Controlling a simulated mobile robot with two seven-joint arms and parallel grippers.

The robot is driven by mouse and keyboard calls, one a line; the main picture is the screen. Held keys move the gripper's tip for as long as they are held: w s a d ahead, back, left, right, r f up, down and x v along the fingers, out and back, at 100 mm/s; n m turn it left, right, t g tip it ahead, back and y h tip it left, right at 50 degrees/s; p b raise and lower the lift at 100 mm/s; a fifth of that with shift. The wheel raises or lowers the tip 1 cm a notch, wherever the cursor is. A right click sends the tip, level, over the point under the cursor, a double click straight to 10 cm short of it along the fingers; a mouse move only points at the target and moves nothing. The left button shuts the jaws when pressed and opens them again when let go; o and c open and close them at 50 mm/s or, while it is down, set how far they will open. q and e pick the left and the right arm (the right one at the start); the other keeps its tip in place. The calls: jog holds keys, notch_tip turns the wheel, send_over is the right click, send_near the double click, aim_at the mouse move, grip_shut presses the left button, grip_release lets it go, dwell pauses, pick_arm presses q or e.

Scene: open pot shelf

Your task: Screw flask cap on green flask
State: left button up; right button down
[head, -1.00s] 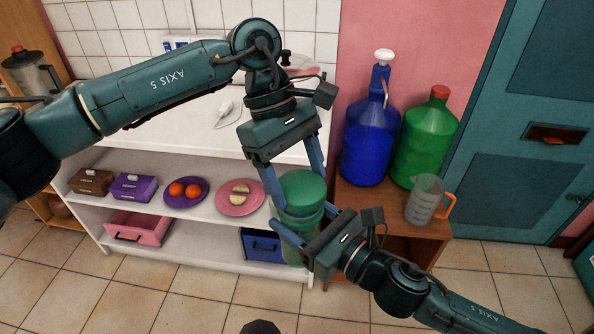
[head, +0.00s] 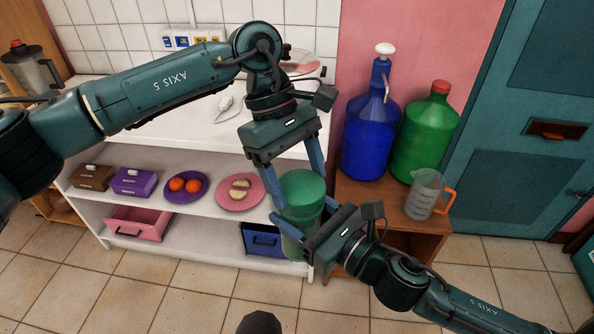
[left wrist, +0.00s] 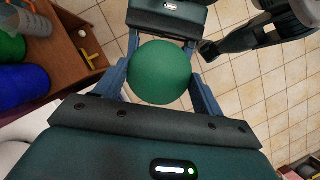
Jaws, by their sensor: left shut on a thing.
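The green flask (head: 294,245) is upright in front of the white shelf, between my two grippers. The round green flask cap (head: 303,187) is at its top; the cap's lower edge is close to the flask, and I cannot tell whether they touch. My left gripper (head: 296,192) comes from above and is shut on the cap. In the left wrist view the cap (left wrist: 160,72) fills the space between the blue fingers and hides the flask. My right gripper (head: 303,212) reaches in from the lower right and is shut on the flask, a finger on each side.
A blue jug (head: 369,140), a green jug (head: 424,135) and a clear measuring jug (head: 424,194) stand on the wooden cabinet at right. The shelf holds a purple plate (head: 173,195), a pink plate (head: 240,203), boxes and a blue drawer (head: 262,241). The floor in front is clear.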

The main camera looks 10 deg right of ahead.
pick_arm(q)
jog(key=m, duration=0.1)
jog(key=m+y, duration=0.1)
jog(key=m, duration=0.3)
jog(key=shift+d+g+y, duration=0.25)
jog(key=shift+g+y, duration=0.05)
jog(key=shift+g, duration=0.1)
jog(key=m+y, duration=0.1)
jog(key=m, duration=0.3)
jog(key=shift+d+y, duration=0.15)
jog(key=shift+y, duration=0.25)
jog(key=m+y, duration=0.1)
jog(key=m, duration=0.3)
jog(key=shift+d+m+y, duration=0.1)
jog(key=shift+m+y, duration=0.3)
jog(key=m+t+y, duration=0.1)
jog(key=m, duration=0.2)
jog(key=m+t, duration=0.1)
jog(key=m, duration=0.2)
jog(key=shift+s+d+y, duration=0.1)
jog(key=shift+y, duration=0.3)
jog(key=o, duration=0.9)
jog(key=shift+o, duration=0.2)
jog(key=shift+r, duration=2.25)
